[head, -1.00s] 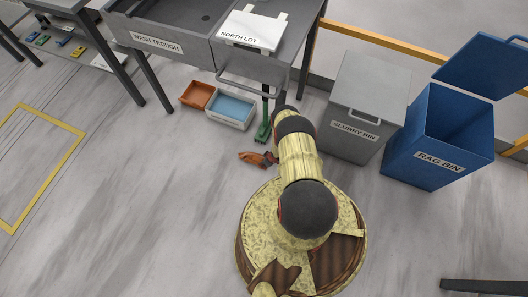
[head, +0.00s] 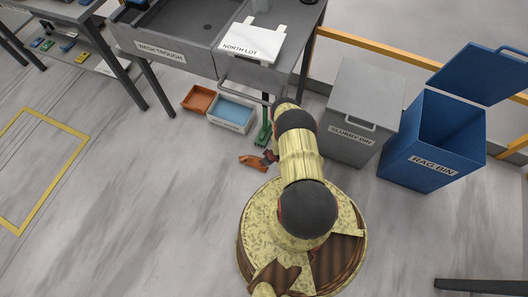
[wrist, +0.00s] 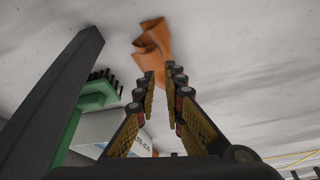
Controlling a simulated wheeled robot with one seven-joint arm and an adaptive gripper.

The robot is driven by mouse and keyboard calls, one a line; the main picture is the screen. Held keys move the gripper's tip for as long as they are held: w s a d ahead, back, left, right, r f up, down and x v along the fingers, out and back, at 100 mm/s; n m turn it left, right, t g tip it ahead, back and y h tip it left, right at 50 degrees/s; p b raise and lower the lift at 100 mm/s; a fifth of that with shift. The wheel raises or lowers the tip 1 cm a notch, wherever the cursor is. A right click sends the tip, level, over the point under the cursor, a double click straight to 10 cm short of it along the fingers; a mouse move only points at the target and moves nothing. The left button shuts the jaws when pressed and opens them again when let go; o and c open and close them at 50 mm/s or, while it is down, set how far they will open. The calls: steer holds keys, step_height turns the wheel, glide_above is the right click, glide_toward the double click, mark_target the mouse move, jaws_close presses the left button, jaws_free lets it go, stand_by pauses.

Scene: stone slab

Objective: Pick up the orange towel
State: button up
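The orange towel (head: 251,162) lies crumpled on the floor, just left of my gripper (head: 270,157) in the head view. In the wrist view the towel (wrist: 152,38) is a folded orange heap at the top, just beyond my fingertips (wrist: 159,72).
A green brush (head: 264,132) stands close by; its bristled head (wrist: 98,92) shows left of my fingers. A blue-lined tub (head: 232,112) and orange tray (head: 199,98) sit under the wash trough (head: 158,48). The slurry bin (head: 362,112) and open rag bin (head: 432,140) stand right. Floor on the left is clear.

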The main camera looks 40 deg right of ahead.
steer(key=o, duration=1.3)
